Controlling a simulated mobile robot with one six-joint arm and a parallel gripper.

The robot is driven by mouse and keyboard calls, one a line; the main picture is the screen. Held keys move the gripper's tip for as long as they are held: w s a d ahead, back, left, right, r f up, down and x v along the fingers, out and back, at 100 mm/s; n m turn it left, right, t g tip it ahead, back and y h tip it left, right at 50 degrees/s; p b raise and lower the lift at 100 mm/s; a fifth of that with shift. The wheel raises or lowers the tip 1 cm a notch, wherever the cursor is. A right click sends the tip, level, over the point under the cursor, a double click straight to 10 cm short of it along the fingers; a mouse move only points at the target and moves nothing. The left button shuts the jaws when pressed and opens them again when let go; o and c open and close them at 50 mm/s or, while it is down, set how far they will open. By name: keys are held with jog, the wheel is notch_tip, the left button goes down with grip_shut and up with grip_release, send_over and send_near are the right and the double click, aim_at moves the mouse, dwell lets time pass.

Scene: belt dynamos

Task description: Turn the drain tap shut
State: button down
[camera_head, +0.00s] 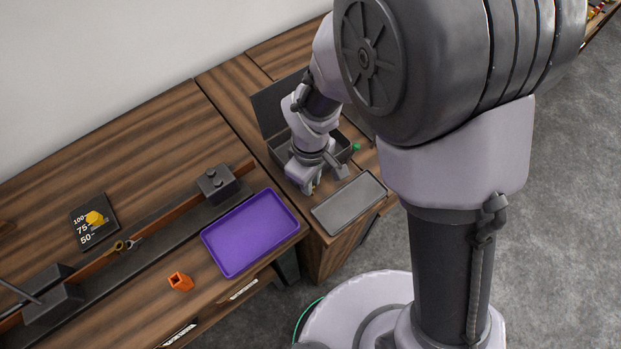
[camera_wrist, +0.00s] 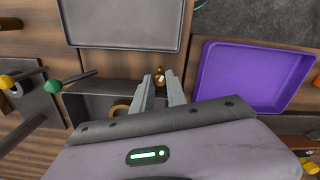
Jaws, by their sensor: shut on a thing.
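My gripper (camera_head: 308,188) points down in the head view, beside the near side of a dark open-lidded box (camera_head: 283,153). In the wrist view its two fingers (camera_wrist: 161,84) are close together on a small brass piece (camera_wrist: 159,73), which looks like the drain tap. Most of this piece is hidden by the fingers, so I cannot tell which way its handle is turned. The tap is not clear in the head view, where my gripper covers that spot.
A grey tray (camera_head: 349,203) lies close to my gripper. A purple tray (camera_head: 250,232) is to its left. A green knob (camera_wrist: 54,87) and a yellow knob (camera_wrist: 8,82) on rods stand at the left of the wrist view. An orange holder (camera_head: 180,282) stands on the bench.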

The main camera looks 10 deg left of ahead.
jog(key=c, duration=1.3)
grip_release()
jog(key=shift+c, duration=0.2)
jog(key=m+b, duration=0.1)
jog(key=m, duration=0.1)
jog(key=shift+f+m, duration=0.2)
jog(key=shift+m, duration=0.2)
jog(key=shift+r+m, duration=0.8)
jog(key=shift+m, duration=0.1)
notch_tip(320, 180, up, 17)
jog(key=p, duration=0.6)
jog(key=s+d+r+m+t+y+b, duration=0.1)
jog(key=s+d+m+t+b, duration=0.2)
jog(key=d, duration=0.5)
jog(key=s+d+r+m+t+y+b, duration=0.1)
jog(key=s+d+m+t+b, duration=0.1)
jog(key=s+d+m+b, duration=0.3)
jog(key=d+m+b, duration=0.1)
jog(key=d+m, duration=0.3)
jog(key=m, duration=0.1)
jog(key=shift+d+t+b, duration=0.25)
jog(key=shift+t+b, duration=0.15)
jog(key=shift+s, duration=0.1)
